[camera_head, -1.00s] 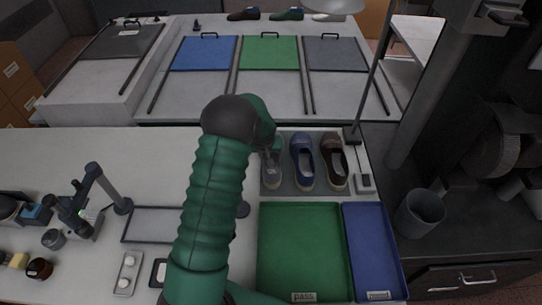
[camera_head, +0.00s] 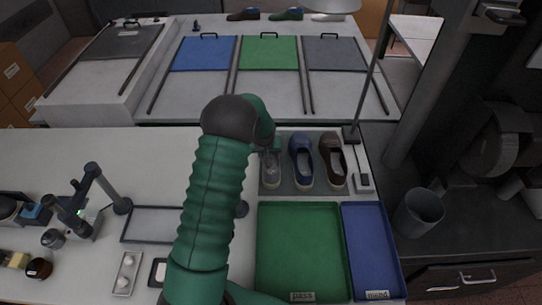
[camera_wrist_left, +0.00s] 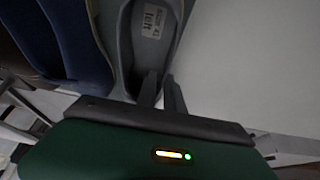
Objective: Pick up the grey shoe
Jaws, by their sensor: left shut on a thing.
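The grey shoe (camera_head: 270,177) stands on a grey mat (camera_head: 290,189), leftmost of three shoes. My left gripper (camera_head: 268,150) is at its far end, and my arm and hand cover part of that end. The right gripper is in neither view.
A blue shoe (camera_head: 302,161) and a brown shoe (camera_head: 333,161) stand close on the right on the same mat. In front are a green tray (camera_head: 258,250) and a blue tray (camera_head: 399,262). A lamp pole (camera_head: 368,90) rises behind the mat. The table left of my arm is partly clear.

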